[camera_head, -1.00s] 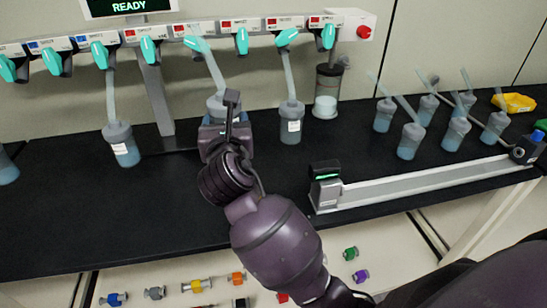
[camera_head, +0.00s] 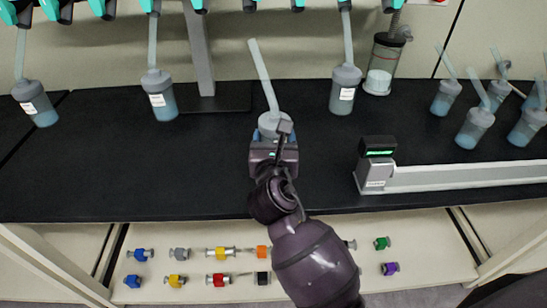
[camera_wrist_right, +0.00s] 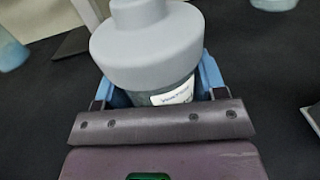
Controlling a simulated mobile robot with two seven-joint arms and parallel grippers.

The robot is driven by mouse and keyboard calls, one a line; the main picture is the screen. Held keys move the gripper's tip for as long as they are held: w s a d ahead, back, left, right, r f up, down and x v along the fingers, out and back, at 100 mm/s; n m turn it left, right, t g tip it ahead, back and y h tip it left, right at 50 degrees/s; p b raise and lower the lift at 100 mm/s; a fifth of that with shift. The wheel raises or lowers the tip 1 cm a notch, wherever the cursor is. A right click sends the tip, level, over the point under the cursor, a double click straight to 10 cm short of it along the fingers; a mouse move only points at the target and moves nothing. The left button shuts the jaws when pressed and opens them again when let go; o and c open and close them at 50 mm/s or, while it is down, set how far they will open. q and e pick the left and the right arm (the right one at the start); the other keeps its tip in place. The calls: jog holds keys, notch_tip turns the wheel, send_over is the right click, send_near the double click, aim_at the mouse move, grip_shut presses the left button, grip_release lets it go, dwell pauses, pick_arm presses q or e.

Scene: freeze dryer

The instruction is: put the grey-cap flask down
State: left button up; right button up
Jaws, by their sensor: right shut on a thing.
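The grey-cap flask (camera_head: 272,122) has a pale tube (camera_head: 262,72) rising from its cap. The tube leans left, and its top end is free below the row of teal valves. My right gripper (camera_head: 275,143) is shut around the flask body over the black bench (camera_head: 120,185). In the right wrist view the flask's grey cap (camera_wrist_right: 146,45) fills the middle, with blue finger pads (camera_wrist_right: 211,76) on both sides and a white label below the cap. The flask's base is hidden, so I cannot tell whether it touches the bench. My left gripper is not in view.
Similar flasks (camera_head: 160,95) (camera_head: 345,88) hang on both sides at the back. Several tubed flasks (camera_head: 474,126) stand at the right. A device with a green display (camera_head: 377,160) and a long rail (camera_head: 455,175) lie right of my gripper. The bench left of it is clear.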

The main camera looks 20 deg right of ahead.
notch_tip(320, 180, down, 5)
jog(key=shift+f+b, duration=0.15)
jog(key=shift+b, duration=0.9)
jog(key=shift+f, duration=0.3)
jog(key=shift+r, duration=0.25)
jog(key=shift+f, duration=0.2)
jog(key=o, duration=1)
jog(key=shift+r, duration=0.15)
jog(key=shift+s+a, duration=0.1)
jog(key=shift+s, duration=0.1)
jog(key=v, duration=1.1)
jog(key=shift+s+p, duration=0.3)
jog(key=shift+p, duration=0.1)
